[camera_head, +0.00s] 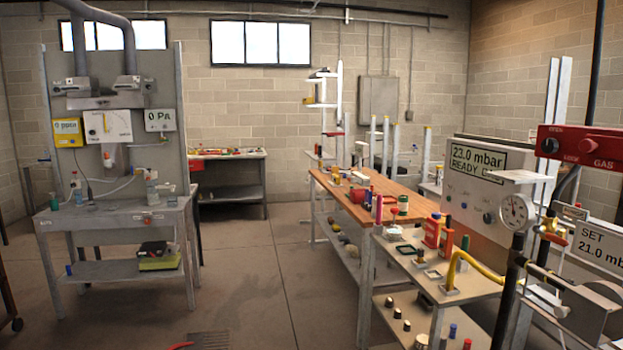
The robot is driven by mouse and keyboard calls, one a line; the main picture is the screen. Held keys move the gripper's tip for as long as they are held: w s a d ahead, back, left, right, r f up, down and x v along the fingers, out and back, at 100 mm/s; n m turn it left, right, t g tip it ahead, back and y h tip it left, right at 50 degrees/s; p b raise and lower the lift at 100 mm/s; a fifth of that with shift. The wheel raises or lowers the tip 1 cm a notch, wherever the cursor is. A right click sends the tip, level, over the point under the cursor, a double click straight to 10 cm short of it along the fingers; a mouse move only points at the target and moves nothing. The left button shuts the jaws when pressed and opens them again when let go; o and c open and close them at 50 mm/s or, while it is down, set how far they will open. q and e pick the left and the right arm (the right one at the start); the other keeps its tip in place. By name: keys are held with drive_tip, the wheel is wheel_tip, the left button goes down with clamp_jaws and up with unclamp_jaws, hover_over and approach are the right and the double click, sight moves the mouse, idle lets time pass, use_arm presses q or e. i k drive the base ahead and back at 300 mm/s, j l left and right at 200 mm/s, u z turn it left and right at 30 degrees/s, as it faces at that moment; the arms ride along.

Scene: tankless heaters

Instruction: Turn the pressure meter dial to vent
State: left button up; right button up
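A pressure meter (480,190) stands on the right-hand side, a pale box whose screen reads "23.0 mbar" and "READY". Its front carries small dark knobs, one at the lower right (489,217) and one further left (448,197). Their markings are too small to read, so I cannot tell which is the vent dial or where it points. Neither of my grippers shows in the head view.
A red gas panel (580,146) and a sign reading "SET 21.0 mb" (597,242) are at the right edge. A yellow hose (474,262) curves below the meter. A wooden-topped bench (385,188) holds bottles and tools. The grey floor (270,290) left of it is largely clear.

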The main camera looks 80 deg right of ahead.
sight(489, 218)
drive_tip(key=z, duration=3.75)
drive_tip(key=i+j, duration=0.3)
drive_tip(key=i, duration=0.2)
drive_tip(key=i+j, duration=0.3)
drive_tip(key=i, duration=0.15)
